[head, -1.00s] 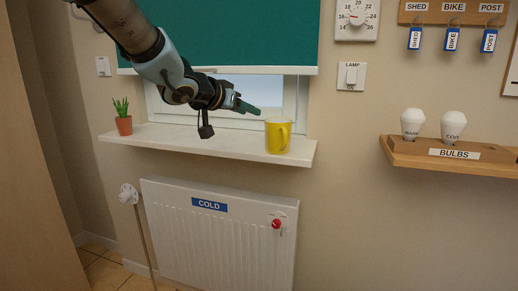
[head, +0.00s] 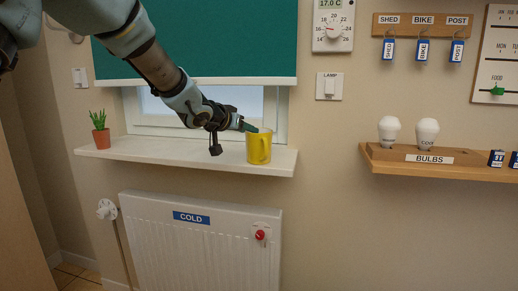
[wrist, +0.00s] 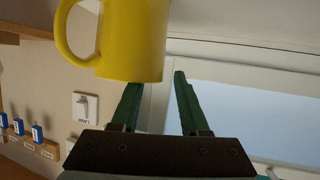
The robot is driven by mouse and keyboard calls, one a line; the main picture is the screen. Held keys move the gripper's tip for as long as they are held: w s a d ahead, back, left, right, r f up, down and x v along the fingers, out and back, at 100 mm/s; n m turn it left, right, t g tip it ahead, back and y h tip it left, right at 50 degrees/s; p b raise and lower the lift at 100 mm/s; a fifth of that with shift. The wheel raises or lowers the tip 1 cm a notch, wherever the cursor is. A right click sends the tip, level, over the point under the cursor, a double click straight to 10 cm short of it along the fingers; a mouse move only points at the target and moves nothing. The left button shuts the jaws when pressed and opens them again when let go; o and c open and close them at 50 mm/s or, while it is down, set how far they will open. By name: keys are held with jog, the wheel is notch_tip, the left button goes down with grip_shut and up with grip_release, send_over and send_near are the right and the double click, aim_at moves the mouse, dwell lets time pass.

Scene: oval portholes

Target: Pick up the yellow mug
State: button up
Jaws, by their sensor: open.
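The yellow mug (head: 257,150) stands upright near the right end of the white windowsill (head: 190,153). Its handle faces right and toward the front in the head view. My gripper (head: 250,127) is at the mug's upper left, close to the rim. In the wrist view the yellow mug (wrist: 130,38) fills the upper left with its handle at left. There my gripper (wrist: 157,80) is open, its two green fingers apart and empty. The left fingertip meets the mug's lower edge in the picture; the right fingertip is past its right side. I cannot tell whether they touch.
A potted cactus (head: 101,132) stands at the sill's left end. The window and green blind (head: 200,40) are behind my arm. A radiator (head: 200,245) hangs below. A bulb shelf (head: 450,167) is on the wall at right. The sill between cactus and mug is clear.

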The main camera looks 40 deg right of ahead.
jog(key=c, duration=0.7)
grip_shut()
jog(key=shift+a+f, duration=0.1)
dwell(0.5)
